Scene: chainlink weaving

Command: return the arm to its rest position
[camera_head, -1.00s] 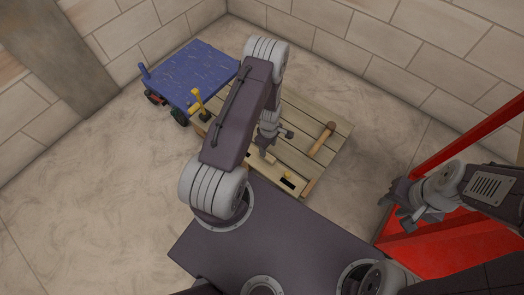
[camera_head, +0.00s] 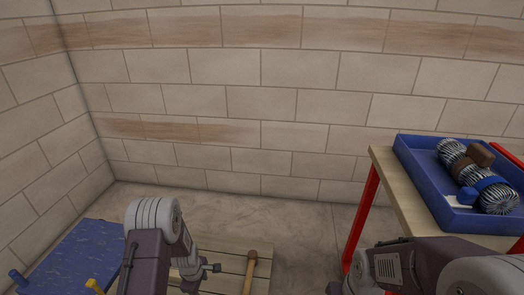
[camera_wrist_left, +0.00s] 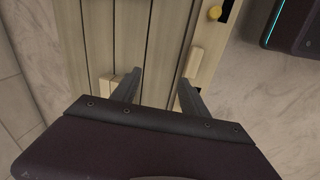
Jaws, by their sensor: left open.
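My left gripper (camera_head: 205,271) hangs over a low slatted wooden platform (camera_head: 232,252) in the head view. In the left wrist view its two fingers (camera_wrist_left: 160,82) stand apart, with only planks (camera_wrist_left: 130,40) showing between them. Small pale wood pieces (camera_wrist_left: 196,62) lie close to the fingers, one on each side; contact cannot be judged. My left arm (camera_head: 148,255) is bent and partly hides the platform. My right gripper (camera_head: 350,272) is at the lower right of the head view, partly cut off by my own arm, so its jaws cannot be read.
A blue-topped cart (camera_head: 85,250) stands left of the platform. A wooden stick with a rounded end (camera_head: 250,272) lies on the platform. At the right, a red-legged table (camera_head: 405,205) holds a blue tray (camera_head: 415,160) with wire-like rolls (camera_head: 495,200). A brick wall closes the back.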

